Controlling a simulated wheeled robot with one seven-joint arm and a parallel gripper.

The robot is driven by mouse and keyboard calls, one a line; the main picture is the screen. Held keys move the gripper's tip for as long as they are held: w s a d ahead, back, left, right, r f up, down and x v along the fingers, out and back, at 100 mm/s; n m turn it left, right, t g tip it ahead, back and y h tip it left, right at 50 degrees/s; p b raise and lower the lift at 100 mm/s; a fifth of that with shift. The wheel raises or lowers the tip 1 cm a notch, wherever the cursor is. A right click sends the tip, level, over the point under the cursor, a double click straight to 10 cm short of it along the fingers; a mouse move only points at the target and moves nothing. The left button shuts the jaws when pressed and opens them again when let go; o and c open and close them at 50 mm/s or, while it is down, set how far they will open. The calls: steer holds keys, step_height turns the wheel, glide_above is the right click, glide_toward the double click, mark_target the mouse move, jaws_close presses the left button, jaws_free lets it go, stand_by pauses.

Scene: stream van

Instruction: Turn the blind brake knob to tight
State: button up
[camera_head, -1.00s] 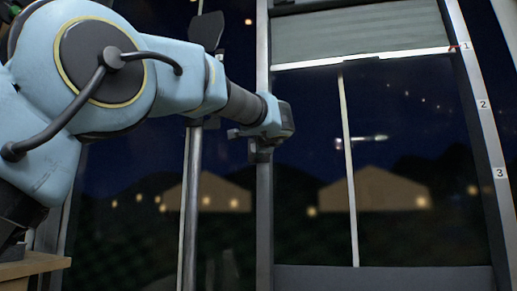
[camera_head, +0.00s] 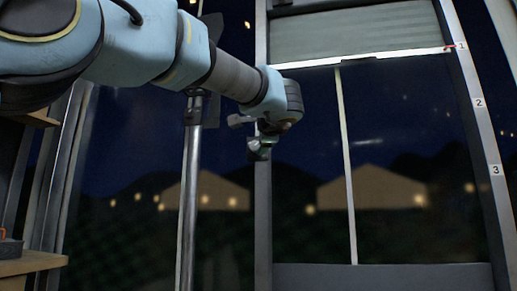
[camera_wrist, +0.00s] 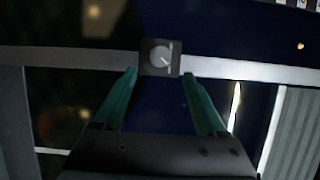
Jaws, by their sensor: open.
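The knob (camera_wrist: 161,56) is a round light-grey dial on a dark square plate, fixed to a pale frame bar in the wrist view. A small mark shows on its face, but its setting is too small to read. My gripper (camera_wrist: 160,76) is open, its two teal fingers pointing at the plate, one toward each side. The knob sits between and just beyond the fingertips; I cannot tell if they touch the plate. In the head view my gripper (camera_head: 252,140) is in front of the window's left post, and the knob is not distinguishable there. The blind (camera_head: 355,32) hangs at the window's top.
A strip numbered 1, 2, 3 (camera_head: 480,105) runs down the window's right side, with a red mark near 1. A vertical pole (camera_head: 190,190) stands left of my gripper. A wooden surface (camera_head: 30,264) is at lower left. Dark window glass (camera_head: 410,230) lies to the right.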

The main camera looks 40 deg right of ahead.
steer(key=v, duration=0.3)
steer(key=shift+s+a, duration=0.2)
steer(key=shift+s, duration=0.1)
stand_by(0.3)
